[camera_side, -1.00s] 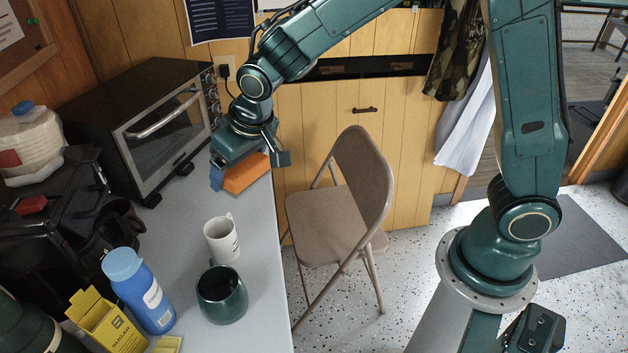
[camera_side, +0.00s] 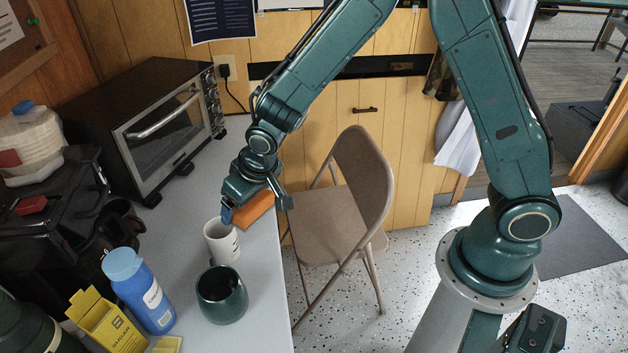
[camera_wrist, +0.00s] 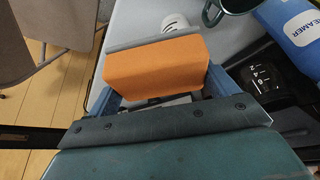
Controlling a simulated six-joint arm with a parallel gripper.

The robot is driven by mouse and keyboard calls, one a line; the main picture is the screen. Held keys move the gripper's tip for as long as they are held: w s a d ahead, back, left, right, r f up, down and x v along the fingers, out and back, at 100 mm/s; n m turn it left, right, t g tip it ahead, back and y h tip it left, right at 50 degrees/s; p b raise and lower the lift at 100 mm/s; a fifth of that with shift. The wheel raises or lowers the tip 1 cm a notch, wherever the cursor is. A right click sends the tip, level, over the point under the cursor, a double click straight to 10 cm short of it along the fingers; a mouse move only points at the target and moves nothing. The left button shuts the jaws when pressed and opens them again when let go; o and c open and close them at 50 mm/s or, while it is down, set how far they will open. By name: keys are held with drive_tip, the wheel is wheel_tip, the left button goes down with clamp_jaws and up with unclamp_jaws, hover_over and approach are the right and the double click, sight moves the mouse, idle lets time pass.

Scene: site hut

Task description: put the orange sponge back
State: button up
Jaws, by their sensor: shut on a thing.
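The orange sponge (camera_side: 256,208) is held in my gripper (camera_side: 256,206), which is shut on it. In the side view the sponge is behind the white mug (camera_side: 221,241), near the right edge of the grey counter (camera_side: 262,290). In the wrist view the orange sponge (camera_wrist: 156,66) fills the space between the blue fingers of my gripper (camera_wrist: 160,82). The sponge's height above the counter is hard to tell.
A dark green mug (camera_side: 222,296) stands in front of the white mug. A blue creamer bottle (camera_side: 140,290), a yellow box (camera_side: 108,322) and a toaster oven (camera_side: 150,125) line the left. A folding chair (camera_side: 335,215) stands right of the counter.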

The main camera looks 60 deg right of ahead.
hover_over(253, 254)
drive_tip(key=s, duration=0.1)
wheel_tip(253, 254, down, 11)
drive_tip(key=shift+s+f, duration=0.15)
drive_tip(key=shift+f, duration=0.05)
drive_tip(key=shift+f, duration=1.9)
drive_tip(key=shift+f, duration=0.1)
drive_tip(key=o, duration=0.9)
drive_tip(key=shift+o, duration=0.2)
drive_tip(key=shift+s+r, duration=0.15)
drive_tip(key=shift+r, duration=0.35)
drive_tip(key=v, duration=1.1)
